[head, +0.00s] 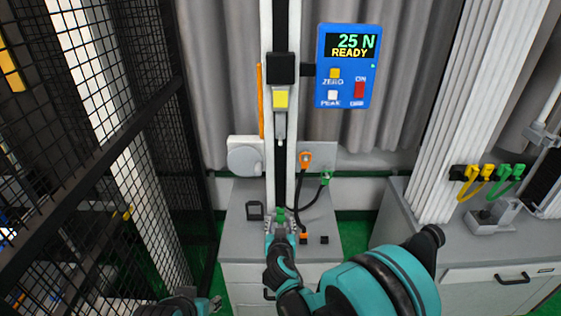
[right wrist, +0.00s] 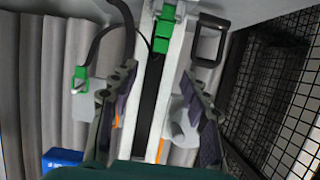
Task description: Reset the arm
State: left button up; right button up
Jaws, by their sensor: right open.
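My right gripper (head: 281,228) is at the foot of the white test column (head: 293,120), over the grey bench. Its arm comes up from the bottom of the head view. In the right wrist view, the fingers of the right gripper (right wrist: 158,78) are apart, with the column and its dark slot behind the gap. A green clamp (right wrist: 165,30) on the column is beyond the fingertips, and nothing is held. Part of my left arm (head: 180,306) shows at the bottom edge of the head view; its fingers cannot be made out clearly.
A blue force display (head: 346,66) reads 25 N READY. An orange clip (head: 305,160) and a green clip (head: 325,178) hang beside the column. A black square frame (head: 255,211) stands on the bench. A black mesh fence (head: 90,150) is at left, another bench (head: 440,235) at right.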

jog(key=s+d+r+g+h, duration=0.2)
jog(key=s+d+r+g, duration=0.35)
jog(key=s+d, duration=0.7)
jog(key=s+d+y, duration=0.1)
jog(key=s+d, duration=0.1)
jog(key=s, duration=0.6)
jog(key=s+d+g+y, duration=0.1)
jog(key=s+d, duration=0.2)
jog(key=s, duration=0.5)
jog(key=shift+d, duration=0.15)
